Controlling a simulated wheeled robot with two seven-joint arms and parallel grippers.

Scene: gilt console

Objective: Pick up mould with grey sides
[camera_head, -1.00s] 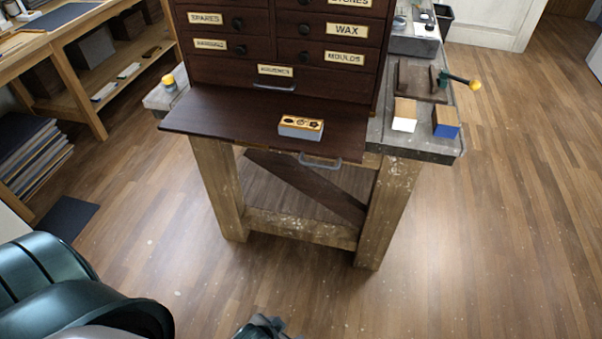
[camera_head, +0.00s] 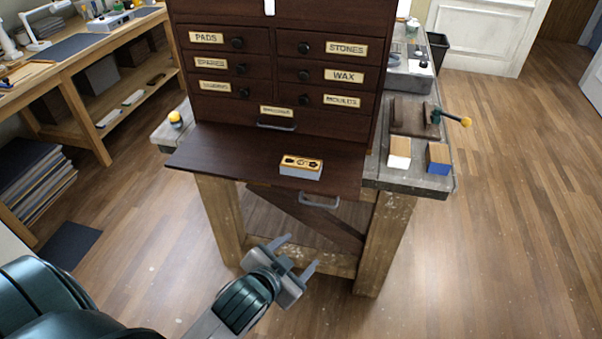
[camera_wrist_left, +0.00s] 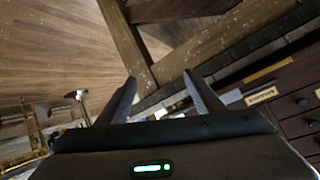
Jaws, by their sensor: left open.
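The mould with grey sides (camera_head: 301,168) is a small block with a tan top bearing dark cut-out shapes. It lies on the dark wooden flap (camera_head: 225,152) at the front of the drawer cabinet, near the flap's front edge. My left gripper (camera_head: 297,255) is open and empty, below and in front of the flap, apart from the mould. In the left wrist view its two fingers (camera_wrist_left: 160,92) stand spread with nothing gripped between them. My right gripper does not show.
A block with white sides (camera_head: 399,153) and a block with blue sides (camera_head: 438,158) stand on the grey bench top right of the flap. A clamp with a yellow knob (camera_head: 465,122) is behind them. A metal handle (camera_head: 319,201) hangs under the flap's front edge.

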